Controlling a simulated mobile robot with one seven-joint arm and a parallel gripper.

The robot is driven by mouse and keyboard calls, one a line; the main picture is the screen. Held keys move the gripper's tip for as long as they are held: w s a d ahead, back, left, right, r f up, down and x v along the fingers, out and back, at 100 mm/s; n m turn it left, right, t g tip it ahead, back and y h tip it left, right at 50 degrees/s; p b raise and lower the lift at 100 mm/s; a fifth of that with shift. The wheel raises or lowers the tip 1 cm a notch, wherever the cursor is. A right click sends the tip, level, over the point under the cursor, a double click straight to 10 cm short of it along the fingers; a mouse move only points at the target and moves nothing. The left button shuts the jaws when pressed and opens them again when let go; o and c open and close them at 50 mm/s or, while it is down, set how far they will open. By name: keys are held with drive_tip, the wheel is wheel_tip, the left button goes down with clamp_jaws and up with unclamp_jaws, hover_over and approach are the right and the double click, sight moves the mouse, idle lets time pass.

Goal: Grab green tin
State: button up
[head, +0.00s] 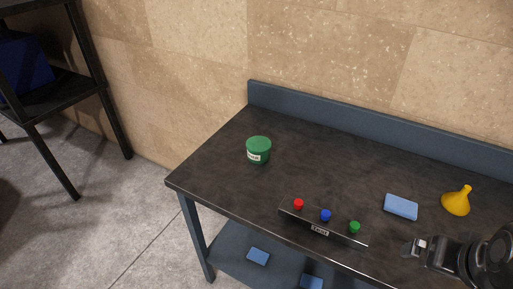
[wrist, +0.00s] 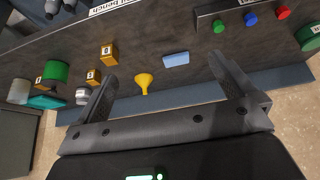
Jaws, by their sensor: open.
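The green tin (head: 258,149) is a short round tin with a green lid and a white label. It stands upright on the left part of the dark workbench in the head view. In the wrist view the tin (wrist: 309,37) shows at the right edge, partly cut off. My gripper (head: 414,248) is at the lower right of the head view, well to the right of the tin and apart from it. In the wrist view my gripper (wrist: 165,75) has its fingers spread wide with nothing between them held.
A panel (head: 322,229) with red, blue and green knobs lies along the bench's front edge. A blue sponge-like block (head: 401,207) and a yellow funnel (head: 456,201) lie further right. Orange boxes (wrist: 109,54) and another green container (wrist: 56,71) show in the wrist view. Bench around the tin is clear.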

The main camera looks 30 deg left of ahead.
idle(0.5)
drive_tip(key=w+a+r+n, duration=0.1)
drive_tip(key=w+a+r, duration=0.1)
drive_tip(key=w+a, duration=0.3)
drive_tip(key=w+a+r, duration=0.3)
drive_tip(key=w, duration=0.4)
drive_tip(key=n+g+y, duration=0.1)
drive_tip(key=n+g, duration=0.1)
drive_tip(key=n, duration=0.2)
hover_over(259, 144)
drive_tip(key=s, duration=0.3)
drive_tip(key=f, duration=1.4)
drive_tip(key=shift+d, duration=0.4)
drive_tip(key=shift+a+f, duration=0.15)
drive_tip(key=shift+f, duration=0.15)
drive_tip(key=x, duration=0.4)
drive_tip(key=shift+w+a+f, duration=0.1)
drive_tip(key=shift+f, duration=0.2)
drive_tip(key=x, duration=0.5)
drive_tip(key=shift+w+f, duration=0.3)
drive_tip(key=shift+f, duration=0.05)
drive_tip(key=shift+r, duration=0.1)
drive_tip(key=c, duration=1.4)
